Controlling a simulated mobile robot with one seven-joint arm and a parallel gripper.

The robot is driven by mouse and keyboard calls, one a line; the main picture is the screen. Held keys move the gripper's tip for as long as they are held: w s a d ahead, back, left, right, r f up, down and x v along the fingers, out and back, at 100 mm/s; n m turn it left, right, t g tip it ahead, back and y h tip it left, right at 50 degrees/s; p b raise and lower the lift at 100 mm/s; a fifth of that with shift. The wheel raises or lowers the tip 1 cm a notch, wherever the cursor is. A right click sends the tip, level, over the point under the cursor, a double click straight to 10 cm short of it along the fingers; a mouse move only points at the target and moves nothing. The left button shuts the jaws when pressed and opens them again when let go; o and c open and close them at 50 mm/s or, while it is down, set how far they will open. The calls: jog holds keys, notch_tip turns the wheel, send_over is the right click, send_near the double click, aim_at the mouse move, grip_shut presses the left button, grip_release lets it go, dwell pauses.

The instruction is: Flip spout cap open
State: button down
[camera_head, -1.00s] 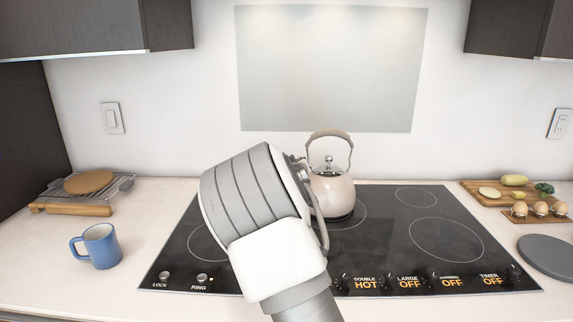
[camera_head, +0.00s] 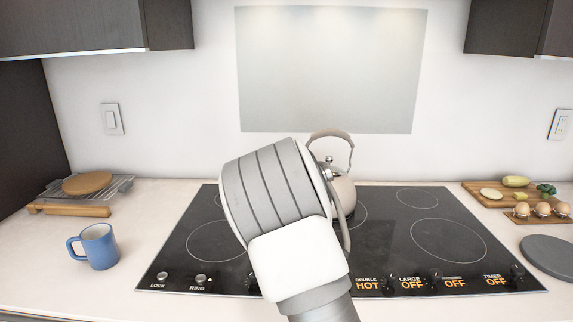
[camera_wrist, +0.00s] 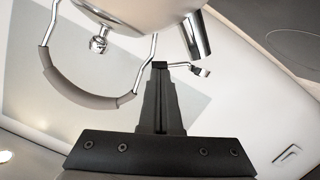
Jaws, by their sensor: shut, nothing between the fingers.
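A cream kettle (camera_head: 344,192) with a taupe arched handle (camera_head: 331,133) stands on the cooktop, partly hidden behind my arm. In the wrist view the kettle (camera_wrist: 140,12) appears upside down, with its handle (camera_wrist: 75,88) at left and chrome spout (camera_wrist: 191,36) at upper right. A small chrome piece (camera_wrist: 203,72), which looks like the spout cap, sits just beyond the spout mouth on a thin bar. My gripper (camera_wrist: 160,66) is shut and empty, its tips at or near the bar's left end; contact is unclear. The head view hides the fingers.
The black cooktop (camera_head: 396,240) has a knob row along its front. A blue mug (camera_head: 98,247) and a rack with a round board (camera_head: 87,184) are at left. A cutting board with food (camera_head: 490,200), several eggs (camera_head: 542,209) and a grey disc (camera_head: 550,256) are at right.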

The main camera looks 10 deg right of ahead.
jog(key=shift+d+f+m+y+b, duration=0.2)
jog(key=shift+m+y+b, duration=0.1)
jog(key=shift+m+b, duration=0.55)
dwell(2.4)
